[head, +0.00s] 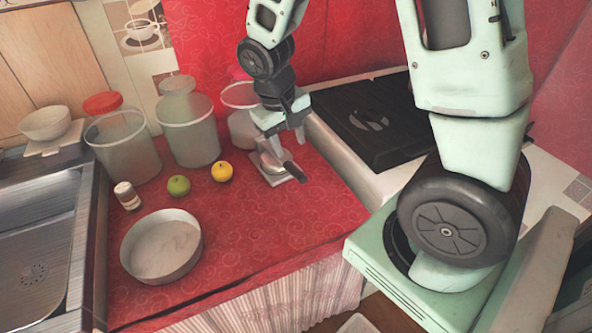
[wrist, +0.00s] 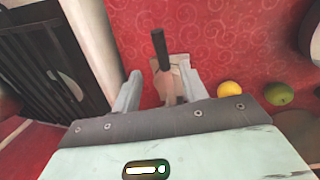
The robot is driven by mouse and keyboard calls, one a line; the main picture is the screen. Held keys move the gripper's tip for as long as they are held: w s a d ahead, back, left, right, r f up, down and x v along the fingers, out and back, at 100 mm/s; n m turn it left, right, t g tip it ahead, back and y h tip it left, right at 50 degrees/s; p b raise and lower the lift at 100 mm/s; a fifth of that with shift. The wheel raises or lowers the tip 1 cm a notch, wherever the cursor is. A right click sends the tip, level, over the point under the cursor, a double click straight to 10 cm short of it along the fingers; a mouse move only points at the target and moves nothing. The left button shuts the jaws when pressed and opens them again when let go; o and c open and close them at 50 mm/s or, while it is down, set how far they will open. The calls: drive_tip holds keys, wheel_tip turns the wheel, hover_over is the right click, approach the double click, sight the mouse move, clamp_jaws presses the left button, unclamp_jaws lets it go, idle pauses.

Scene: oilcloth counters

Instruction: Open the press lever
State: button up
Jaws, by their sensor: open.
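The press (head: 270,163) is a small flat grey metal tool lying on the red oilcloth counter, with a dark lever handle (head: 293,171) at its right. My gripper (head: 287,146) is open and points down just above the press in the head view. In the wrist view the press (wrist: 172,84) shows between my two fingers, and the dark handle (wrist: 160,48) reaches out beyond the fingertips. I see no contact between the fingers and the lever. The gripper covers part of the press in both views.
A yellow fruit (head: 222,172), a green fruit (head: 178,186) and a small jar (head: 127,196) sit left of the press. Large clear containers (head: 190,130) stand behind. A round pan (head: 160,248) is in front left. A black stove top (head: 372,121) lies to the right.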

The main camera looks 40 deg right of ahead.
sight(296, 171)
drive_tip(key=f, duration=0.3)
drive_tip(key=d+f, duration=0.1)
drive_tip(key=f, duration=0.2)
drive_tip(key=d+f, duration=0.1)
drive_tip(key=f, duration=0.3)
drive_tip(key=shift+s+b, duration=0.1)
drive_tip(key=shift+b, duration=0.2)
drive_tip(key=shift+a, duration=0.1)
clamp_jaws()
